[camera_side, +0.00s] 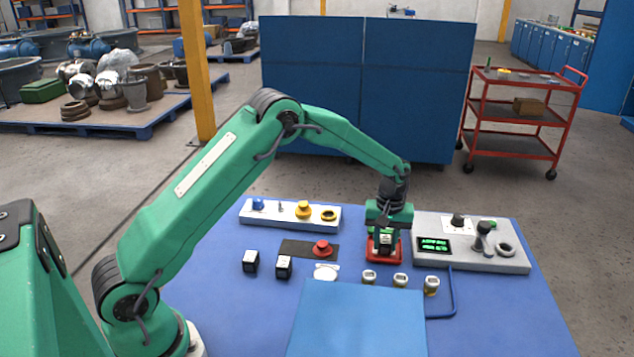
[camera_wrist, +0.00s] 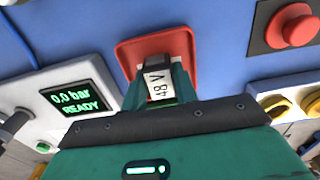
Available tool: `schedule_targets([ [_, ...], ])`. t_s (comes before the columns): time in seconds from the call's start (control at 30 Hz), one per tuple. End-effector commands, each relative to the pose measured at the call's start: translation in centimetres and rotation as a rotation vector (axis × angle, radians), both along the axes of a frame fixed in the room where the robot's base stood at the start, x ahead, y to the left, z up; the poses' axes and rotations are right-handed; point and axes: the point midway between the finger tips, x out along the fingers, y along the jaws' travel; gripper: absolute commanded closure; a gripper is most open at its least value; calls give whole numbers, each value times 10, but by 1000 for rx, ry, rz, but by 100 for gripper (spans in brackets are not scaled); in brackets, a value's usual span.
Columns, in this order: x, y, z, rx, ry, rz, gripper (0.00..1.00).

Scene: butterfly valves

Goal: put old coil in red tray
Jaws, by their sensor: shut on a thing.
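My gripper (camera_side: 385,246) is shut on a small black coil with a white label (camera_side: 386,239), between the two fingers. In the wrist view the label of the coil (camera_wrist: 158,80) reads 48 V. The red tray (camera_side: 372,259) is directly beneath the gripper, and its rim shows around the coil in the wrist view (camera_wrist: 182,42). The coil is over or inside the tray; I cannot tell whether it touches the tray floor. The gripper fingers hide part of the tray and coil.
Two similar black blocks (camera_side: 251,262) (camera_side: 284,266) stand at left on the blue mat. A red button (camera_side: 322,247) sits left of the tray. A grey panel with a green display (camera_side: 434,245) is close on the right. Several small gauges (camera_side: 400,280) stand in front.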

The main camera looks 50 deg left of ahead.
Motion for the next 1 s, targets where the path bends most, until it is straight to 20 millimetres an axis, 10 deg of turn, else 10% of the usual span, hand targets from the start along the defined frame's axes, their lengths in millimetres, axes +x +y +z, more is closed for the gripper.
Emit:
schedule_targets([
  [0.43, 0, 0, -5, 0, 0, 0, 96],
  [0.47, 0, 0, -5, 0, 0, 0, 67],
  [0.57, 0, 0, -5, 0, 0, 0, 49],
  [1.0, 0, 0, 0, 0, -1, 0, 49],
])
